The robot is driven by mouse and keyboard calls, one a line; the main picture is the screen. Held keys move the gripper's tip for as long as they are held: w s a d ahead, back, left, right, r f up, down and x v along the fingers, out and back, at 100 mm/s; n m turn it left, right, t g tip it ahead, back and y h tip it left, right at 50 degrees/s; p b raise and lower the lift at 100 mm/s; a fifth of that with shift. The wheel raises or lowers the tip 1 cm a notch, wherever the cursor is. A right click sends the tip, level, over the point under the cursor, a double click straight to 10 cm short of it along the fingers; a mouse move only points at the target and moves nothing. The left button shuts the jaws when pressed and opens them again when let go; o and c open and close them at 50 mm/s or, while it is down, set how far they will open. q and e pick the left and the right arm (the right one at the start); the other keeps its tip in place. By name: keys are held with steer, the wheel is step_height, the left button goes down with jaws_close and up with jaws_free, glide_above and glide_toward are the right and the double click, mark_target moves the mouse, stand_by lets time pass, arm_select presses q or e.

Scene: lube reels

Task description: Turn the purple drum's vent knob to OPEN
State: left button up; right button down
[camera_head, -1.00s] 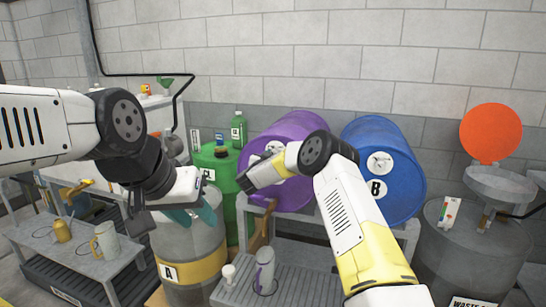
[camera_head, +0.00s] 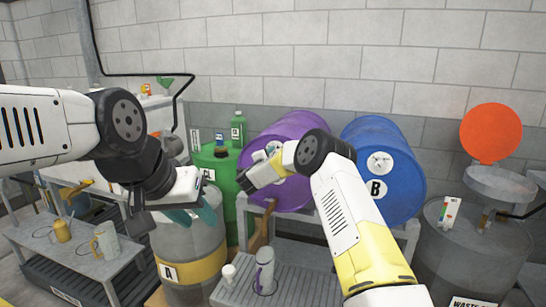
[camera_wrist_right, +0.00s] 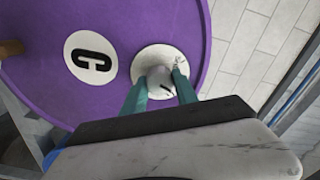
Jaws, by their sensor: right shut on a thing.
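The purple drum (camera_head: 290,128) lies on its side on a rack; its end face, with a white "C" label (camera_wrist_right: 90,56), fills much of the right wrist view. Its pale vent knob (camera_wrist_right: 160,82) sits on a round white plate (camera_wrist_right: 151,57) with small markings that I cannot read. My right gripper (camera_wrist_right: 161,84) has its teal fingers on both sides of the knob and is shut on it. In the head view the right gripper's wrist hides the knob. My left gripper (camera_head: 192,214) hangs above the yellow-banded drum A, its teal fingers apart and empty.
A blue drum (camera_head: 384,165) marked B lies to the right of the purple one. A green drum (camera_head: 222,170) stands to its left. Below are drum A (camera_head: 190,255) and a grated stand (camera_head: 300,285) with a grey jug (camera_head: 265,268). A grey waste drum (camera_head: 470,255) stands at right.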

steer(key=m, duration=0.4)
steer(key=shift+f+m, duration=0.1)
steer(key=shift+m, duration=0.3)
stand_by(0.4)
steer(key=c, duration=0.9)
jaws_free()
steer(key=shift+c, duration=0.2)
steer(key=v, duration=0.7)
steer(key=shift+s+a, duration=0.15)
steer(key=shift+s, duration=0.2)
